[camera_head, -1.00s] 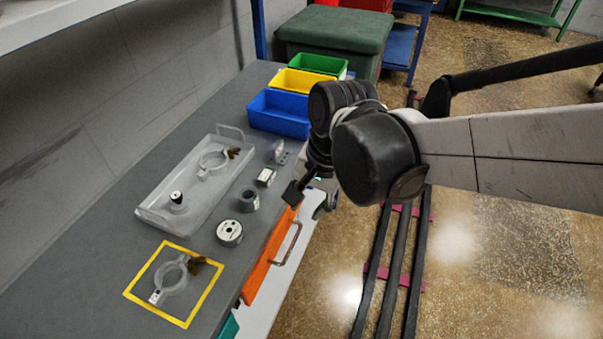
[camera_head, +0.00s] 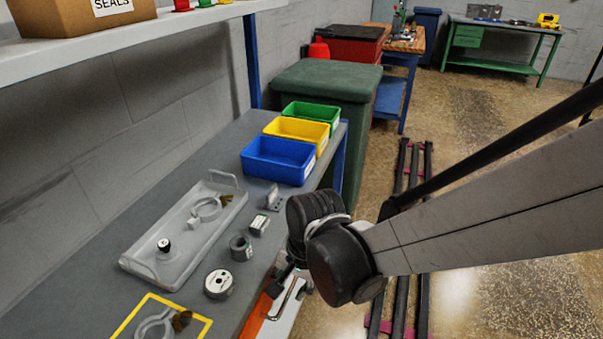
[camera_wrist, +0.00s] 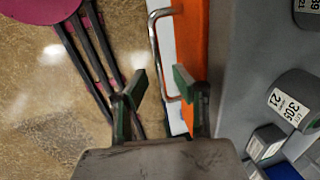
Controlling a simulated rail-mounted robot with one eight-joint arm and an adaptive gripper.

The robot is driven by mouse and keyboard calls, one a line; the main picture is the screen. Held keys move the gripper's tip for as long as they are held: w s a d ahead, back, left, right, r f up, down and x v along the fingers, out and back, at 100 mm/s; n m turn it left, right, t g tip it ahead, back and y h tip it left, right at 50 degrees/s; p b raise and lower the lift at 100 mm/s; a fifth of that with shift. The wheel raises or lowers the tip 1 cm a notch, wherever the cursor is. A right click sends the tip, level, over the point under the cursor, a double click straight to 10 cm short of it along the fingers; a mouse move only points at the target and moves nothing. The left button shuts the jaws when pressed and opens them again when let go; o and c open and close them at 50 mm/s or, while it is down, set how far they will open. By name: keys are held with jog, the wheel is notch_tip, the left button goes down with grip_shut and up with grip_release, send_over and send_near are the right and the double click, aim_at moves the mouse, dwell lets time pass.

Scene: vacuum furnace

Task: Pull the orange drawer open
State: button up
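The orange drawer (camera_head: 257,312) is set in the front of the grey bench, and only part of its face shows in the head view. Its bent metal handle (camera_head: 291,297) stands out from the face. In the wrist view the orange face (camera_wrist: 219,40) runs up the picture with the handle (camera_wrist: 154,42) to its left. My gripper (camera_wrist: 160,84) is open and empty, one finger on each side of the handle's line. The right finger overlaps the handle's lower end; I cannot tell whether they touch. In the head view my wrist partly hides the gripper.
The floor right of the bench is open, with dark rails (camera_head: 398,270).

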jog(key=shift+f, duration=0.35)
grip_shut()
